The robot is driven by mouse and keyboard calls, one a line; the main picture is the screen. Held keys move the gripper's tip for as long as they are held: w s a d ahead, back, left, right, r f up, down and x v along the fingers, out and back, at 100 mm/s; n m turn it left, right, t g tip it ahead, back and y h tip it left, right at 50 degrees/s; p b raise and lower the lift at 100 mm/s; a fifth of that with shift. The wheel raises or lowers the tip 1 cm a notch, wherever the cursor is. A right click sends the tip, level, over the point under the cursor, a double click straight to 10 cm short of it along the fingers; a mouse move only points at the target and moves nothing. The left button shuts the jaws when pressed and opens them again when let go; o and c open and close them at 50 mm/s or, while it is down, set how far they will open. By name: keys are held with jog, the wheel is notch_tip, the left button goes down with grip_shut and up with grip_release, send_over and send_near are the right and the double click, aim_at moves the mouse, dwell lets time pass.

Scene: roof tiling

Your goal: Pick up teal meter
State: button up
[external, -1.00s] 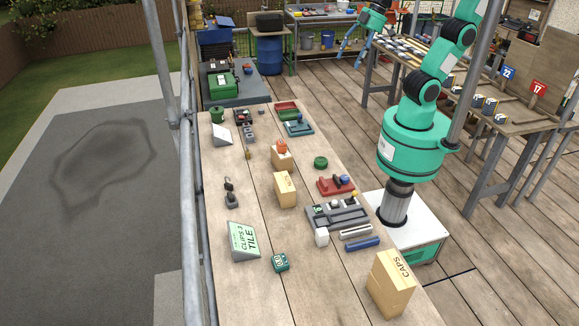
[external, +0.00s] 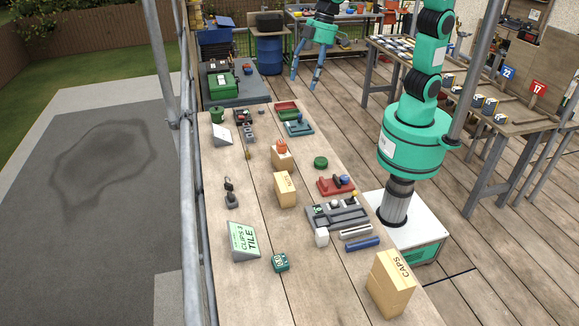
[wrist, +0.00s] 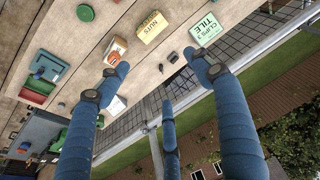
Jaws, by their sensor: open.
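The teal meter (external: 280,263) is a small dark teal box with a pale display. It lies on the near part of the wooden bench, to the right of the green "CLIPS 3 TILE" sign (external: 243,240). I cannot make out the meter in the wrist view. My gripper (external: 306,80) is raised beyond the far end of the bench, well away from the meter. Its blue fingers hang down, spread open and empty. The blue fingers also show in the wrist view (wrist: 160,85), with the sign (wrist: 205,32) beyond them.
A "NUTS" box (external: 285,189) stands mid-bench. A grey tray (external: 351,216) and a blue bar (external: 362,244) lie right of the meter. Bare wood surrounds the meter. A metal rail (external: 193,230) runs along the bench's left.

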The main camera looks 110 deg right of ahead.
jog(key=w+a+f+g, duration=0.1)
jog(key=w+a+f, duration=0.4)
jog(key=w+a, duration=0.3)
jog(key=g+p, duration=0.2)
jog(key=p, duration=0.1)
send_over(279, 259)
notch_tip(279, 259, down, 30)
jog(key=shift+r+n+h, duration=0.25)
jog(key=shift+n+h, duration=0.05)
jog(key=shift+h, duration=0.1)
jog(key=shift+a+f, duration=0.1)
notch_tip(279, 259, down, 7)
jog(key=shift+f, duration=0.7)
jog(key=shift+f, duration=0.15)
